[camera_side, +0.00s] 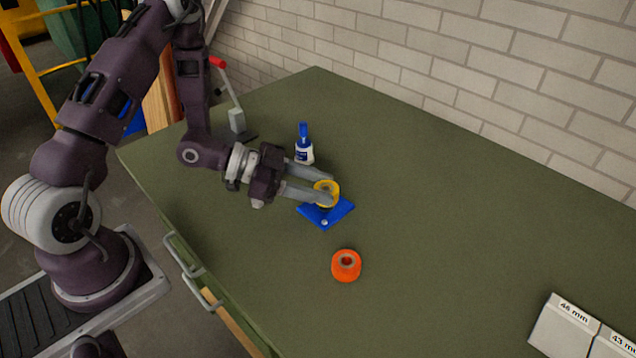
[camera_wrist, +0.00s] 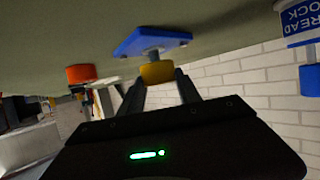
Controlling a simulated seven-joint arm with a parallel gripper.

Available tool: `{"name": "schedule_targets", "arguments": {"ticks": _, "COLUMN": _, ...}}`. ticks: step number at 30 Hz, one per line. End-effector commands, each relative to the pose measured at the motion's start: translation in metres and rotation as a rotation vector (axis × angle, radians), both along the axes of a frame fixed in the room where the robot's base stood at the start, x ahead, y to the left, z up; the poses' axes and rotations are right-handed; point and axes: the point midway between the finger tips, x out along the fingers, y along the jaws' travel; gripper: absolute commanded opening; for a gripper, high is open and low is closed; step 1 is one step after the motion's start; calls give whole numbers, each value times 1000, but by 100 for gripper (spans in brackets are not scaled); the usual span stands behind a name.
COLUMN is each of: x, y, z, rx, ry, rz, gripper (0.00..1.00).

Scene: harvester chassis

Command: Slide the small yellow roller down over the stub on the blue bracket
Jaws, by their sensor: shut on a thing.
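My gripper (camera_side: 329,189) is shut on the small yellow roller (camera_side: 321,186), one finger on each side of it. The blue bracket (camera_side: 338,212) lies flat on the green bench, under the roller. The wrist view is upside down: the bracket (camera_wrist: 130,43) shows at the top, with the yellow roller (camera_wrist: 158,72) on the side away from the bench. A grey stub (camera_wrist: 152,54) shows between the bracket plate and the roller, so the roller is clear of the plate. Whether the stub's tip is inside the roller's bore I cannot tell.
An orange roller (camera_side: 346,266) stands on the bench in front of the bracket. A white bottle with a blue cap (camera_side: 304,150) stands behind my gripper. Pale labelled blocks (camera_side: 565,325) sit at the lower right. The bench right of the bracket is clear.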

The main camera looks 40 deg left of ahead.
Motion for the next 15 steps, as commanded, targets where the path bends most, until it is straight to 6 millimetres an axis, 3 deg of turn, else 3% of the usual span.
{"name": "schedule_targets", "arguments": {"ticks": 15, "x": 0, "y": 0, "z": -15, "rx": 1, "ry": -1, "rz": 0, "gripper": 0}}
